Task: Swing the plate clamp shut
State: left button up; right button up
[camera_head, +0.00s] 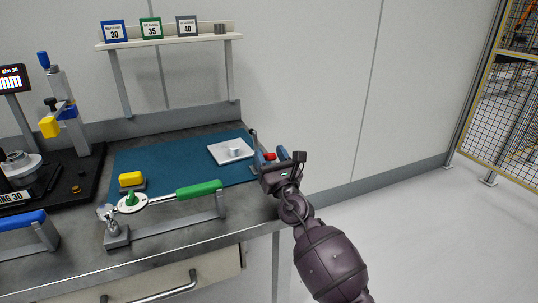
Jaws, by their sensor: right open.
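My right gripper (270,157) is open at the right end of the bench, with its fingers pointing away from the camera. A small red piece (269,156) shows between its fingers; I cannot tell whether they touch it, or whether it belongs to a clamp. A dark upright piece (253,138) stands just left of the fingers. I cannot make out the plate clamp for certain or its position; part of this spot is hidden by the gripper. A white plate (218,155) with a small pale cylinder (234,152) lies left of the gripper. My left gripper is out of view.
A green-handled tool (199,190) rests on a stand along the bench front. A yellow block (131,179) sits on the blue mat (165,165). A black fixture base (75,170) and a blue handle (22,219) are at left. A shelf (170,40) hangs behind. Open floor lies right.

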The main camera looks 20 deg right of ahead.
jog(key=shift+w+r, duration=0.1)
jog(key=shift+w, duration=0.3)
grip_shut()
